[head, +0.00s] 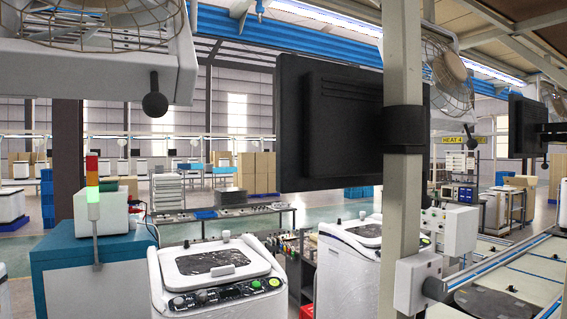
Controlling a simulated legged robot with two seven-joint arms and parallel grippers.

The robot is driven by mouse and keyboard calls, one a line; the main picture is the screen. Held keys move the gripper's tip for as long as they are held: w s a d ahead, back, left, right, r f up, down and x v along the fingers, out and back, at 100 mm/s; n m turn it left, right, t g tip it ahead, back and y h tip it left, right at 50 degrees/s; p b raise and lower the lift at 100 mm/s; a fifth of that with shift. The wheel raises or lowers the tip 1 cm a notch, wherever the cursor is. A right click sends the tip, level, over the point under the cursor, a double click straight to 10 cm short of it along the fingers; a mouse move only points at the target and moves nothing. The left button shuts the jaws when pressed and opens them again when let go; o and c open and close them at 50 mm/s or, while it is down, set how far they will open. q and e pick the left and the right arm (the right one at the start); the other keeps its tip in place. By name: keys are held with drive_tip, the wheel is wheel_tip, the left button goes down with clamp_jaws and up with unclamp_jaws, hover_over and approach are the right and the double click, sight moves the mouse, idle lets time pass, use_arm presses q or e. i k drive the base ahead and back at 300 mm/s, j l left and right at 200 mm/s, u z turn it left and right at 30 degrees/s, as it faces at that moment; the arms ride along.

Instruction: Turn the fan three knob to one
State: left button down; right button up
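A large caged fan (95,22) hangs at the top left on a grey housing (90,78). A black ball-shaped knob (155,104) hangs below that housing on a short stem. A second caged fan (447,75) is at the upper right, partly hidden by a post. No fan number is legible, so I cannot tell which is fan three or read a knob setting. Neither of my grippers is in view.
A dark monitor (330,122) and a beige post (403,200) block the middle right. White machines (215,272) with panel knobs stand below. A teal cabinet (75,280) and signal light (92,195) are at left. A conveyor (510,262) runs at right.

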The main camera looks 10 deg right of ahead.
sight(435, 289)
drive_tip(key=z, duration=1.25)
drive_tip(key=k, duration=0.1)
